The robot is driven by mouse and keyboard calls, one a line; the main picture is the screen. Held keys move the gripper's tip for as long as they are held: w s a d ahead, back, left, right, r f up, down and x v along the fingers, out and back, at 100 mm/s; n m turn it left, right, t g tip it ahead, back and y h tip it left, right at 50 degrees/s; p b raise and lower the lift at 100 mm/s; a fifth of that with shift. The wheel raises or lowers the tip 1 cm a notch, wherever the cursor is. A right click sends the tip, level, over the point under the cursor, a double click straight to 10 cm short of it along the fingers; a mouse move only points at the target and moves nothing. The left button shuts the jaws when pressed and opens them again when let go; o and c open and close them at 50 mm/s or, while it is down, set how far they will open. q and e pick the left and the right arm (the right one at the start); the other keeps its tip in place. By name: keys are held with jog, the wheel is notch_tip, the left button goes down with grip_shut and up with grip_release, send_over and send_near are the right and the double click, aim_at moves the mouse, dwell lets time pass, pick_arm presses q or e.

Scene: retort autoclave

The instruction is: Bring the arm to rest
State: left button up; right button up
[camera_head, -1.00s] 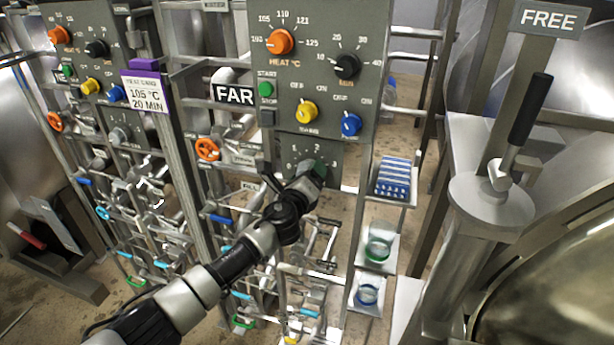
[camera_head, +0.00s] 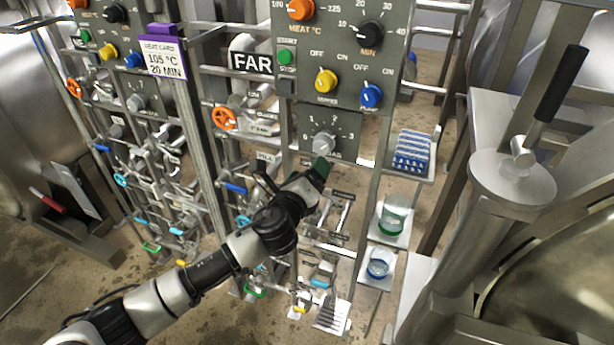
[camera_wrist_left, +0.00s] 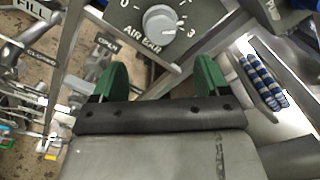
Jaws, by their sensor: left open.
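My left arm (camera_head: 215,262) comes in from the lower left in the head view. Its gripper (camera_head: 320,168) is just below the grey AIR BAR knob (camera_head: 323,143) on the FAR panel. In the left wrist view the gripper (camera_wrist_left: 160,80) has its two green fingers spread wide with nothing between them. The AIR BAR knob (camera_wrist_left: 160,22) shows ahead of the fingers, apart from them. My right gripper is not in view.
The FAR control panel (camera_head: 300,100) has orange, black, yellow and blue knobs. An orange handwheel (camera_head: 224,118) and several pipes and valves stand around the arm. Right are a blue-striped item (camera_head: 411,150), small shelves with a green ring (camera_head: 392,222), and a black-handled lever (camera_head: 560,85).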

pick_arm(q)
jog(key=shift+s+a, duration=0.15)
jog(key=shift+s, duration=0.2)
